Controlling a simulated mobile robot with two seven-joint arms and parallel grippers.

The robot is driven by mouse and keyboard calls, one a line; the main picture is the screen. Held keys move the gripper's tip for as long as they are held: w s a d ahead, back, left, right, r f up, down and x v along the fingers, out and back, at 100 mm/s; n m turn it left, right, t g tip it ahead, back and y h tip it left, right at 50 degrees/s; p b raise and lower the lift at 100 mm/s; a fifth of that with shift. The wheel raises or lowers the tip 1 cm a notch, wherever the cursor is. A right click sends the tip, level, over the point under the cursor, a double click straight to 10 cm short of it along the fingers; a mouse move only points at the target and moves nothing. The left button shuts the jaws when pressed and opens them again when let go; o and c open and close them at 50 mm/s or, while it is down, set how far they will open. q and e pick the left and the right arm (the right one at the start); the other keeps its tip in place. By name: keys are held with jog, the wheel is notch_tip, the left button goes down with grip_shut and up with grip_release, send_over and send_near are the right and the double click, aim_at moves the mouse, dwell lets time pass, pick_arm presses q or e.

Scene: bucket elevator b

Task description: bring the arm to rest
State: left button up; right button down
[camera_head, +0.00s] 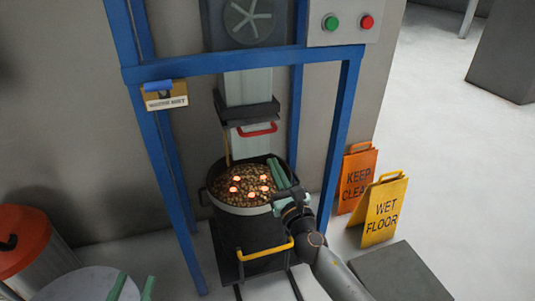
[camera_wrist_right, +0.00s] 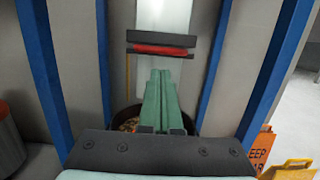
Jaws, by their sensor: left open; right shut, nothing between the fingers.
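My right gripper (camera_head: 277,172) reaches in from the lower right of the head view, its green fingers over the right part of a dark bucket (camera_head: 243,235). The fingers are together and empty; they also show in the right wrist view (camera_wrist_right: 158,85), pointing toward the red handle. Whether they touch the bucket's contents I cannot tell. The bucket holds brown grain-like pieces (camera_head: 228,188) with several glowing orange spots. My left gripper (camera_head: 133,287) shows at the bottom left edge, its two green fingers apart with nothing between them.
A blue frame (camera_head: 338,135) surrounds the bucket. A chute with a red handle (camera_head: 258,130) hangs above it. An orange sign (camera_head: 358,178) and a yellow wet-floor sign (camera_head: 384,212) stand right of the frame. An orange-lidded bin (camera_head: 22,235) is at left.

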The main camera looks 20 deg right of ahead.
pick_arm(q)
jog(key=s+a+f+n+g+y+p, duration=0.2)
jog(key=s+g+p, duration=0.6)
jog(key=p, duration=1.4)
jog(key=shift+s+a+f+n+y, duration=0.2)
jog(key=shift+s+f+n+y, duration=0.35)
jog(key=shift+s+f, duration=0.25)
pick_arm(e)
jog(key=s+f+m+g, duration=0.2)
jog(key=s+m+g, duration=0.1)
jog(key=s+m, duration=0.7)
jog(key=s+f+m+g, duration=0.2)
jog(key=s+m+g, duration=0.2)
jog(key=s+m, duration=0.6)
jog(key=s+a+f+m+g+y, duration=0.1)
jog(key=s+f+m+g, duration=0.1)
jog(key=s+m, duration=0.9)
jog(key=m+g, duration=0.1)
jog(key=m, duration=0.2)
jog(key=shift+f+m+g, duration=0.25)
jog(key=shift+m+g, duration=0.05)
jog(key=shift+g, duration=0.1)
